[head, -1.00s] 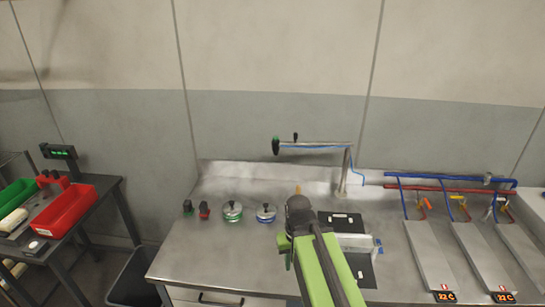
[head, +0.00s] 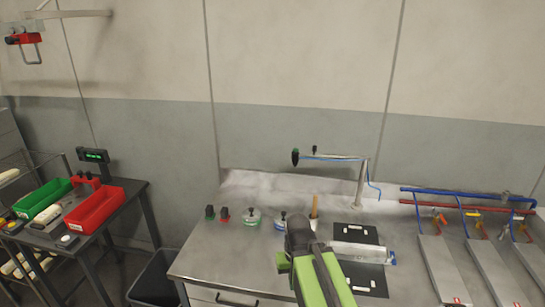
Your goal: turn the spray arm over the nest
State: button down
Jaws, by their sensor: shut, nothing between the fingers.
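The spray arm (head: 335,157) is a thin horizontal bar on an upright post at the back of the steel bench. It points left, with a dark green-black knob at its left end and a blue hose along it. The nest (head: 372,276) looks to be the black plate on the bench, bearing a silver block, in front of the post. My gripper (head: 299,222), dark at the end of my green arm, is shut and empty.
A tan upright stick (head: 314,207) stands just behind my gripper. Two lidded pots (head: 252,218) and small green and red knobs are to the left. Blue and red pipes (head: 470,198) with sloping trays are at the right. A red bin (head: 95,210) stands on the left table.

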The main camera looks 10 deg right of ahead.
aim_at(295, 157)
jog(key=u, duration=0.85)
jog(key=i, duration=1.3)
jog(key=u, duration=0.8)
